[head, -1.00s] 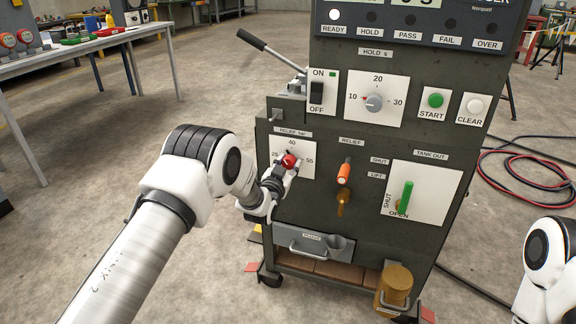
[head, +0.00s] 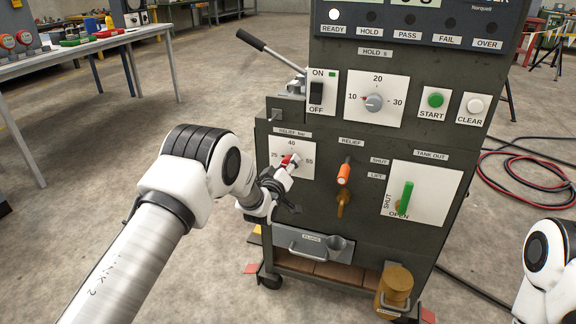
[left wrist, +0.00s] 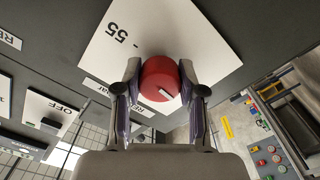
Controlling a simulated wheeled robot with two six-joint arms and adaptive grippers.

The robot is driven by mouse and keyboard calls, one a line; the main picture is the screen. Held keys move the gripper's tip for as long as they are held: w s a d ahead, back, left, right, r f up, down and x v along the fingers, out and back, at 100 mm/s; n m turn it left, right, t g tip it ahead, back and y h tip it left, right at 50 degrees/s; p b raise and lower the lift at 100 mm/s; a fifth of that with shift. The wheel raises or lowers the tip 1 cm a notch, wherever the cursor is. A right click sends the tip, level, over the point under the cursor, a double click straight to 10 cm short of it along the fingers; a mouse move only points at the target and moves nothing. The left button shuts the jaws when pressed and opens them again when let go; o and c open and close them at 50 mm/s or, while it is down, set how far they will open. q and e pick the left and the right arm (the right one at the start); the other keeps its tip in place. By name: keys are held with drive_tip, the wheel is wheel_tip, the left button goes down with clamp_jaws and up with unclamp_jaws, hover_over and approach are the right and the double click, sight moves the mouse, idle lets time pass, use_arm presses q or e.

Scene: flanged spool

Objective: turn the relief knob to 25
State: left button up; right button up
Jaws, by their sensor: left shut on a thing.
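The red relief knob (head: 286,160) sits on a white dial plate (head: 304,147) marked 25, 40 and 55, at the left of the dark panel. My left gripper (head: 290,164) is shut on the knob. In the left wrist view the round red knob (left wrist: 158,72) sits between both fingers of my left gripper (left wrist: 160,76). A short white mark shows on the knob there, and the 55 is readable on the plate. The knob's exact setting cannot be told because the fingers partly cover it. My right gripper is out of view.
Right of the knob are the orange-handled relief lever (head: 344,174) and the green tank-out handle (head: 407,196). Above are the hold dial (head: 374,102) and the ON/OFF switch (head: 317,92). A drawer handle (head: 305,252) sticks out below. Open floor lies left of the cabinet.

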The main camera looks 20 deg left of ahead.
use_arm(q)
drive_tip(key=shift+f+n, duration=0.15)
drive_tip(key=shift+n, duration=0.45)
drive_tip(key=o, duration=1.1)
drive_tip(key=shift+o, duration=0.2)
drive_tip(key=s, duration=1.2)
drive_tip(key=shift+a, duration=0.2)
